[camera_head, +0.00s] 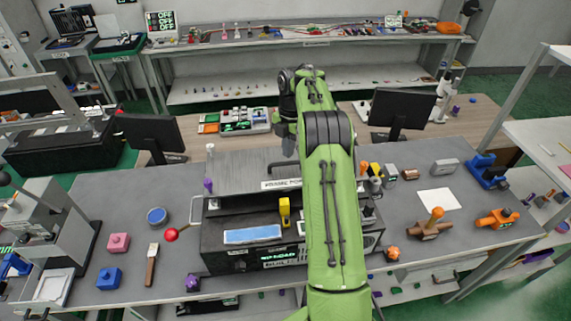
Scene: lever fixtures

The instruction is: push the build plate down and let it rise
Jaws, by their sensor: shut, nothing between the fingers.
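A black box-shaped machine (218,255) stands on the grey table near the front, with its grey lid (235,170) raised behind it. A flat light-blue panel (252,235) lies in its open top; it looks like the build plate, but I cannot be certain. A yellow upright part (284,210) stands at the panel's right. My green arm crosses the machine's right half and hides part of it. My gripper (289,150) points down near the lid's upper edge, behind the panel, apart from it. Its fingers are small here and look closed and empty.
A red-knobbed lever (172,234) sticks out at the machine's left. Dark monitors (152,134) and (401,110) stand behind. The table left of the lever has some free room.

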